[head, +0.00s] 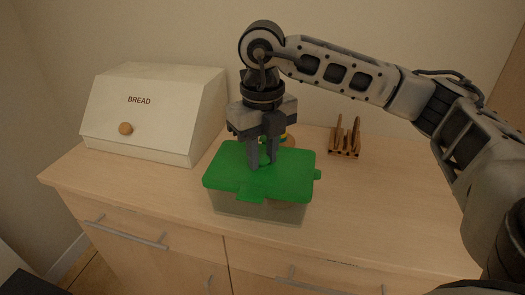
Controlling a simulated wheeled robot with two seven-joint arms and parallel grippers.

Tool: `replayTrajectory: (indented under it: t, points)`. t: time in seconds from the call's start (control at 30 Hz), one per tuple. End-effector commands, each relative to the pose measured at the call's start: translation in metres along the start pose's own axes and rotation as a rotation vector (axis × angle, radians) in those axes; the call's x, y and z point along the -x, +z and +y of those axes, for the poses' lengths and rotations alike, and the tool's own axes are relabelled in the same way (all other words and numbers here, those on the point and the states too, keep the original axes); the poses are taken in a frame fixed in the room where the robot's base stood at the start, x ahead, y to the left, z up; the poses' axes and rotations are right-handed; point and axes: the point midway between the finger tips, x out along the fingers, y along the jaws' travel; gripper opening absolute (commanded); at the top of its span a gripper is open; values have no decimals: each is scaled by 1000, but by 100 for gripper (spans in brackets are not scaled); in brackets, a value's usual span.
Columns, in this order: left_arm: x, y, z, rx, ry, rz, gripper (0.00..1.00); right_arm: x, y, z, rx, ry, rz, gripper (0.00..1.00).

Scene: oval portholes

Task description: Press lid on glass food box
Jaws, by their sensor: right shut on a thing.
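The glass food box (258,211) stands on the wooden counter near its front edge, with clear walls and something round and brownish dimly visible inside at the right. The green lid (225,172) lies over the top of the box, with tabs at its front and right side. I cannot tell whether it is fully seated. My right gripper (262,165) points straight down at the middle of the lid. Its fingers are close together on a small green part at the lid's centre. My left gripper is not in view.
A white bread bin (155,108) with a round wooden knob stands at the back left. A wooden rack (345,140) stands at the back right. A small colourful item (288,139) is partly hidden behind my gripper. The counter (375,210) right of the box is clear.

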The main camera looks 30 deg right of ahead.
Motion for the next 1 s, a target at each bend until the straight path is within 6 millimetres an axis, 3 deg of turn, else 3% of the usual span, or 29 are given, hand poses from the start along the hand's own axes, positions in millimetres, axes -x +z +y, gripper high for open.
replayTrajectory:
  t: [0.97, 1.0]
  points:
    - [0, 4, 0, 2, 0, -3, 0, -2, 0, 0, 0, 0, 0, 0]
    - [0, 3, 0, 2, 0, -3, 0, -2, 0, 0, 0, 0, 0, 37]
